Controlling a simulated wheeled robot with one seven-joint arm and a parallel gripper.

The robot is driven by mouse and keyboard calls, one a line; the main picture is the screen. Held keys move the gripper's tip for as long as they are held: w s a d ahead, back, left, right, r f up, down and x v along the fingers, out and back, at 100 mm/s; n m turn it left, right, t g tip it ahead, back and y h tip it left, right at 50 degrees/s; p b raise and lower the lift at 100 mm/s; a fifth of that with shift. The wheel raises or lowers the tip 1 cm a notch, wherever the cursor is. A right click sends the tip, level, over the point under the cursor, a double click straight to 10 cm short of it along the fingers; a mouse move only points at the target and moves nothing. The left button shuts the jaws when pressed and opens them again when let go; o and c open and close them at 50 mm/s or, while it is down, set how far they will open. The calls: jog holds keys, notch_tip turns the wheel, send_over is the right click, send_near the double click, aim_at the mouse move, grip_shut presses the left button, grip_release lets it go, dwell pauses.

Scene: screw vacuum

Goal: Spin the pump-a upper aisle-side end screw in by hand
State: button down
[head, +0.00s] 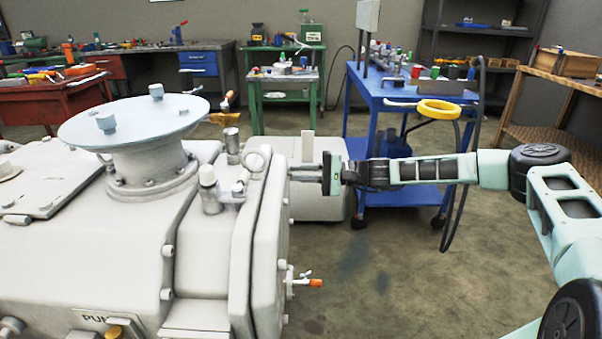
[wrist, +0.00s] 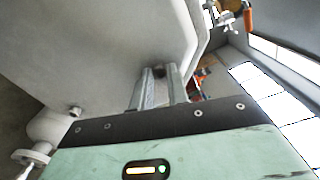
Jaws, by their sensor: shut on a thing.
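The pump (head: 140,235), a large light-grey machine with a partly readable "PU" plate, fills the left of the head view. Its end cover (head: 265,245) faces my arm. My gripper (head: 291,173) reaches in from the right at the upper part of that cover, its fingers pointing left at it. In the wrist view the fingertips (wrist: 160,72) are close together at the pale cover face (wrist: 90,50). A small dark screw head (wrist: 158,70) shows between them, and the gripper is shut on it. In the head view the fingers hide the screw; how deep it sits cannot be told.
An orange-handled valve (head: 304,281) sticks out low on the end cover. A lifting eye (head: 257,160) stands near the cover's top. A blue trolley (head: 400,130) with a yellow ring (head: 438,108) stands behind my arm. The floor (head: 400,270) below my arm is clear.

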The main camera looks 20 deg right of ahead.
jog(key=c, duration=1.3)
grip_release()
jog(key=shift+d, duration=0.15)
jog(key=shift+c, duration=0.2)
jog(key=v, duration=1.7)
jog(key=shift+d, duration=0.2)
jog(key=shift+s, duration=0.1)
